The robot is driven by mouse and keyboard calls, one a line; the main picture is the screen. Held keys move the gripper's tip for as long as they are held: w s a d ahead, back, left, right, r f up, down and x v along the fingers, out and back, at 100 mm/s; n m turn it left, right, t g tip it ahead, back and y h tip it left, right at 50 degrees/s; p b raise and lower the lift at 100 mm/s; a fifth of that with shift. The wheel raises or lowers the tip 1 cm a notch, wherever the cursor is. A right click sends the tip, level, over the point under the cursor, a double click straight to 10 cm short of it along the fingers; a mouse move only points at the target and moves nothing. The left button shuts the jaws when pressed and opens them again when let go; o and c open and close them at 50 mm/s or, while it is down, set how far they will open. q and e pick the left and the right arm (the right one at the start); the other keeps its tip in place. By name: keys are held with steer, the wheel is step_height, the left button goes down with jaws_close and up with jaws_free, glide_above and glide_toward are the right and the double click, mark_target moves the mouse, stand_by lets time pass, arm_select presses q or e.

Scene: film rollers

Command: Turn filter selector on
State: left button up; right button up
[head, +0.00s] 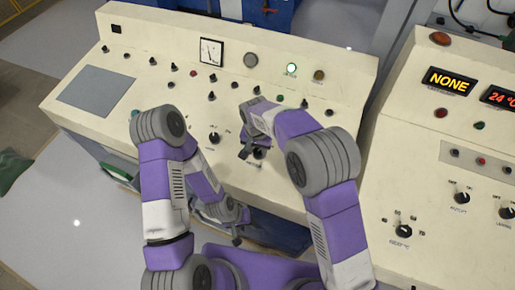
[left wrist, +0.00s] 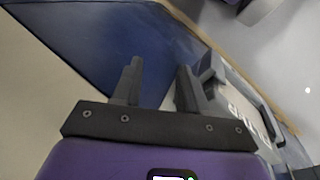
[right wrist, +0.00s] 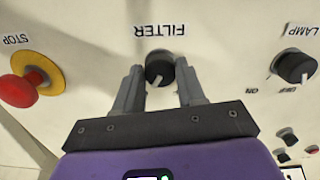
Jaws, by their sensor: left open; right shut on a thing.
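The filter selector is a black round knob (right wrist: 160,65) under an upside-down FILTER label in the right wrist view. In the head view it (head: 259,154) sits near the front of the cream console panel. My right gripper (right wrist: 158,78) is shut on the knob, with one finger on each side of it. It also shows in the head view (head: 250,150), partly covering the knob. A pale mark shows on the knob's lower edge in the right wrist view. My left gripper (left wrist: 159,70) is open and empty, low in front of the console; it is partly visible in the head view (head: 238,233).
A red stop button (right wrist: 20,90) with a yellow collar and the black lamp knob (right wrist: 295,67) flank the filter knob. Several small switches and a gauge (head: 211,51) lie farther back. A second console (head: 400,180) with a NONE display (head: 450,82) stands at the right.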

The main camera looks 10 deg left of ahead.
mark_target(257, 152)
stand_by(0.4)
steer(key=o, duration=1.1)
steer(key=shift+c, duration=0.2)
steer(key=r, duration=0.4)
steer(key=r+p, duration=0.1)
steer(key=r, duration=0.2)
steer(key=shift+s+a+r, duration=0.1)
steer(key=shift+s+r, duration=0.1)
steer(key=shift+r, duration=0.15)
